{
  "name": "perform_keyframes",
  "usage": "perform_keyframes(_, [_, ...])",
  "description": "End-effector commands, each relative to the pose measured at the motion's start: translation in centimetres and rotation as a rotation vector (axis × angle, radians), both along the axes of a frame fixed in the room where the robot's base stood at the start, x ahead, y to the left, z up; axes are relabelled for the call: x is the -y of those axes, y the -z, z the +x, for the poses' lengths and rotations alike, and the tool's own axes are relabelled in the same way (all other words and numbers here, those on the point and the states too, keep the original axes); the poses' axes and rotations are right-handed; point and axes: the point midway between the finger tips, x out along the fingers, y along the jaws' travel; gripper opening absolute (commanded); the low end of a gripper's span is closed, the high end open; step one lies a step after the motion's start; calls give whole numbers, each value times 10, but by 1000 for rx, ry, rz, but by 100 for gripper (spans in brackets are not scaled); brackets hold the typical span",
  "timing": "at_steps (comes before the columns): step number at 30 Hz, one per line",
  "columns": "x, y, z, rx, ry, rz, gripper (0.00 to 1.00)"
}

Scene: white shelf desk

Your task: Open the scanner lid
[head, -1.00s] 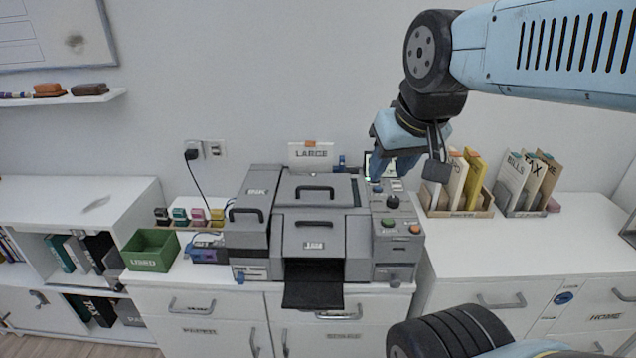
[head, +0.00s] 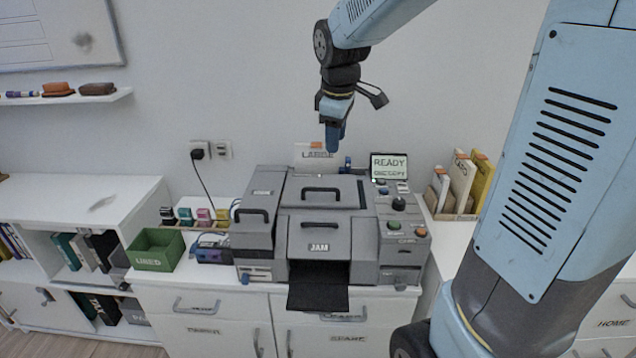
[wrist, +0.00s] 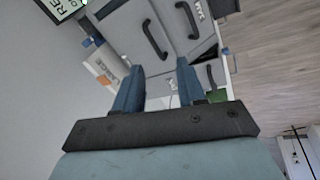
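The grey scanner lid (head: 345,187) with a black handle (head: 318,193) lies shut and flat on top of the grey machine (head: 365,250). In the wrist view the lid's handle (wrist: 155,38) shows beyond my fingers, near the top. My gripper (head: 334,148) hangs fingers-down above the back of the machine, near the upright LARGE card, apart from the lid. In the wrist view its two blue fingers (wrist: 158,88) are spread with nothing between them.
A JAM cover (head: 322,236) with its own handle is at the front. A READY screen (head: 389,167) stands back right, with buttons below. The LARGE card (head: 310,157) stands behind the lid. A green bin (head: 156,250) is left. File holders (head: 458,190) stand right.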

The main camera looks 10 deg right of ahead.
Motion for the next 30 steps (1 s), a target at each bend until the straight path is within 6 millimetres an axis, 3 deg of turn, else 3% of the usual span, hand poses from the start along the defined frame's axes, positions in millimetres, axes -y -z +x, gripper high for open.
perform_keyframes(3, [-8,17,28,-39,-116,-30,40])
perform_keyframes(9, [-17,37,56,-76,-256,-61,40])
perform_keyframes(19, [-19,58,67,-87,-299,-69,40])
perform_keyframes(30, [-17,120,78,-88,-299,-69,40])
